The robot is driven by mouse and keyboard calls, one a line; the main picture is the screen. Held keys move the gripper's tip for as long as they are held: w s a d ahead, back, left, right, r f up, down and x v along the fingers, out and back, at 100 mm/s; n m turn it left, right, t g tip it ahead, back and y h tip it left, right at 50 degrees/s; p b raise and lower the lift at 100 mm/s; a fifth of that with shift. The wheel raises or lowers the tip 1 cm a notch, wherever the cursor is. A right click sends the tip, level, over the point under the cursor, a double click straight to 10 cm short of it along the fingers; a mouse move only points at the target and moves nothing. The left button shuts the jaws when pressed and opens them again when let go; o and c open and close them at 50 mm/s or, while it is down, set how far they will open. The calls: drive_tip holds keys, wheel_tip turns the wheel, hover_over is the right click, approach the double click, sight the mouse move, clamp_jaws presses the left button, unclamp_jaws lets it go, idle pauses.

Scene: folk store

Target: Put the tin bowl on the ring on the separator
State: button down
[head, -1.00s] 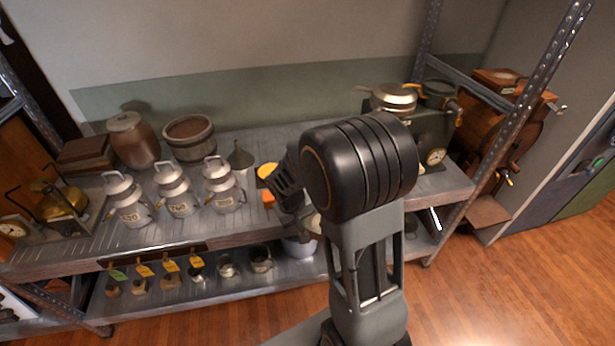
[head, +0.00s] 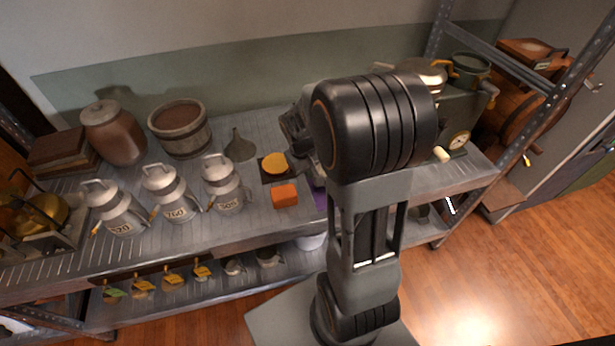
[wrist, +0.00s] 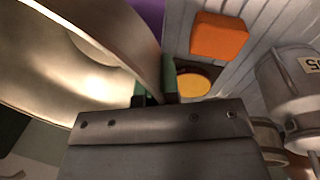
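The tin bowl (wrist: 75,70) is a wide, shiny metal bowl filling the left of the wrist view. Its rim passes between the green-padded fingertips of my gripper (wrist: 155,92), which appears shut on it. In the head view my arm hides the bowl and the fingertips; only a dark part near the wrist shows. The separator (head: 458,137) appears to be the dark green machine with a dial at the right end of the shelf, partly hidden by my arm. A silvery round part (head: 425,72) shows at its top. I cannot make out the ring.
An orange block (head: 285,195) and a yellow disc (head: 274,162) lie beside my arm; the block (wrist: 218,37) is close in the wrist view. Several milk cans (head: 170,192), a funnel (head: 239,147) and a wooden tub (head: 181,133) stand left. A metal upright (head: 555,105) borders the right.

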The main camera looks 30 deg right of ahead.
drive_tip(key=shift+w+d+f, duration=0.25)
drive_tip(key=shift+w+f, duration=0.45)
drive_tip(key=shift+f, duration=0.75)
drive_tip(key=shift+w+d+f, duration=0.2)
drive_tip(key=shift+w+f, duration=0.45)
drive_tip(key=shift+f, duration=0.75)
drive_tip(key=shift+w+d+f, duration=0.25)
drive_tip(key=shift+w+f, duration=0.45)
drive_tip(key=shift+f, duration=0.75)
drive_tip(key=shift+f, duration=0.15)
drive_tip(key=c, duration=1.3)
unclamp_jaws()
drive_tip(key=shift+c, duration=0.2)
